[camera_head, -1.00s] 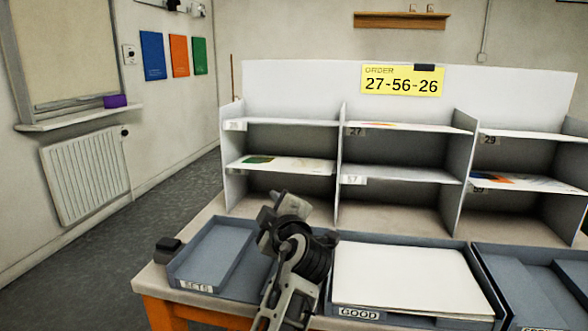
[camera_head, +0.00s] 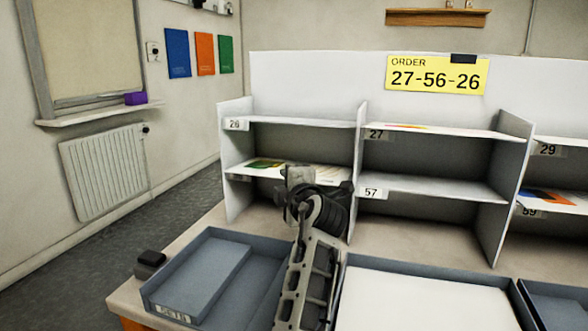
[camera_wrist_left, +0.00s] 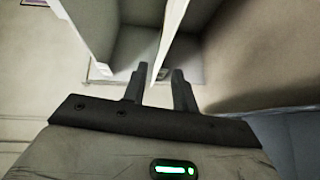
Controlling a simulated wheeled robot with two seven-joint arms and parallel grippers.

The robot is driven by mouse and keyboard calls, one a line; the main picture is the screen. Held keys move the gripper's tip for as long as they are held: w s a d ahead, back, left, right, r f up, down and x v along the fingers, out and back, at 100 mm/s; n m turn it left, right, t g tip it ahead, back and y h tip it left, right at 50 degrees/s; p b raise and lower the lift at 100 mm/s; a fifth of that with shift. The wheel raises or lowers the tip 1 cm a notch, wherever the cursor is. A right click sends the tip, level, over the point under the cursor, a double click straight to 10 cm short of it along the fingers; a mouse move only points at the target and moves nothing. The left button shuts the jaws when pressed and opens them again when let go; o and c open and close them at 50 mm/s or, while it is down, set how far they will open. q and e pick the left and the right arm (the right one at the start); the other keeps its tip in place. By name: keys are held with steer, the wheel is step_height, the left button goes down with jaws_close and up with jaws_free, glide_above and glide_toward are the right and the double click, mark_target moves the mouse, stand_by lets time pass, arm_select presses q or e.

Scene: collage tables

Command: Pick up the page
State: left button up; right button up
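A page with green and yellow print (camera_head: 268,164) lies on the middle shelf of the left column, partly behind my left gripper. A page with an orange edge (camera_head: 405,127) lies on the shelf tagged 27. My left gripper (camera_head: 300,176) is in front of the rack, near the divider between the left and middle columns. In the left wrist view its two fingers (camera_wrist_left: 159,86) stand apart, with a pale divider edge showing between them and no page held. How far the fingers are from the shelf is unclear. My right gripper is out of view.
A yellow order card (camera_head: 436,75) reads 27-56-26. Another page with blue and orange print (camera_head: 548,197) lies on the shelf tagged 59. Below are the SETS tray (camera_head: 222,240), a tray with white sheets (camera_head: 425,300) and a third tray at right (camera_head: 560,300). Upright dividers (camera_head: 512,185) separate the columns.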

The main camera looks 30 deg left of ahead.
mark_target(281, 178)
arm_select(q)
steer(key=x, duration=0.5)
steer(key=shift+w+a+f+p, duration=0.15)
steer(key=shift+w+f+p, duration=0.1)
steer(key=shift+w+p, duration=0.1)
jaws_close()
